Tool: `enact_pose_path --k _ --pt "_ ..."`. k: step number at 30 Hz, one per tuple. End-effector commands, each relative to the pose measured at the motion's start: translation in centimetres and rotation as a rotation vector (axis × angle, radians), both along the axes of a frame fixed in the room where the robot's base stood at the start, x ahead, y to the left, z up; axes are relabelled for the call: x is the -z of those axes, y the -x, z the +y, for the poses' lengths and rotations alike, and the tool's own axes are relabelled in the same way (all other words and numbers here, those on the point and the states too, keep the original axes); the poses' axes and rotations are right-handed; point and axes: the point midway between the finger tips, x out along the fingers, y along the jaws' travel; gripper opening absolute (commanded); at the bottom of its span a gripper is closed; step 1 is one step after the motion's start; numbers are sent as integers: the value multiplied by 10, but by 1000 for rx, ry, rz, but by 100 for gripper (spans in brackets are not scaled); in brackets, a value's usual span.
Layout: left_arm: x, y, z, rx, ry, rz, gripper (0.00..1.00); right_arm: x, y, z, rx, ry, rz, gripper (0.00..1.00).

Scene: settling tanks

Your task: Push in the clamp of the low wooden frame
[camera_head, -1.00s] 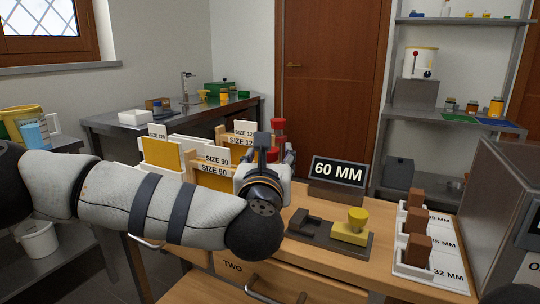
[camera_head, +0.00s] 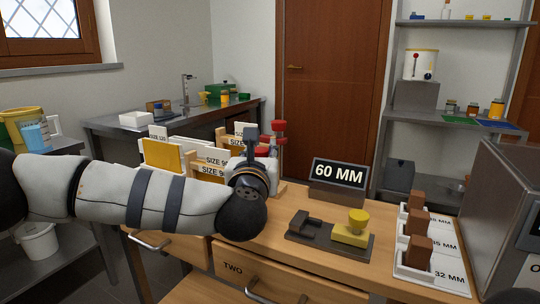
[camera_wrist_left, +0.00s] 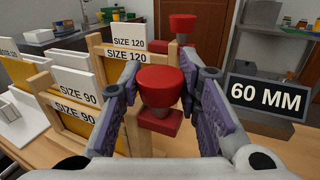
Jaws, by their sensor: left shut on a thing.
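The low wooden frame (camera_wrist_left: 42,83), with SIZE 90 labels, stands at the left in the left wrist view. Its labels also show in the head view (camera_head: 212,168), partly behind my arm. A red clamp (camera_wrist_left: 162,86) with a round knob stands beside the frame's right end post. My left gripper (camera_wrist_left: 160,78) is shut on this clamp, with a purple-grey finger on each side. In the head view my left gripper (camera_head: 262,150) hides most of the clamp. Whether the clamp touches the post is unclear. My right gripper is not in view.
A taller SIZE 120 frame (camera_wrist_left: 118,52) with its own red clamp (camera_wrist_left: 182,24) stands just behind. The 60 MM sign (camera_head: 338,178) is to the right. A dark tray (camera_head: 310,240) with a yellow-knobbed block (camera_head: 352,234) and white trays of brown blocks (camera_head: 436,278) occupy the bench's right.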

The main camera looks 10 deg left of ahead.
Motion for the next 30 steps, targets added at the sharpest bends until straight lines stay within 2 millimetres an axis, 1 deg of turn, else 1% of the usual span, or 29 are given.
enact_pose_path --k 1,4,13,14,15,16,25,28,30 --pt "0 -3 9 -5 1 0 0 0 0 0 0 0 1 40" --pt "0 -6 18 -4 1 -1 0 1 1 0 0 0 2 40" --pt "0 -7 21 -7 0 -1 0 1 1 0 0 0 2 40" --pt "0 -7 21 -7 0 -1 38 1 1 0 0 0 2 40" --pt "0 -7 21 -8 0 -2 47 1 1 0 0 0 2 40" --pt "0 -7 21 -7 0 -2 51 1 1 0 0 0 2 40" --pt "0 -4 19 -2 0 -1 51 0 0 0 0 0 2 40" --pt "0 9 17 0 0 0 51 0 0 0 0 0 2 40" --pt "0 27 17 1 0 0 51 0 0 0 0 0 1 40"
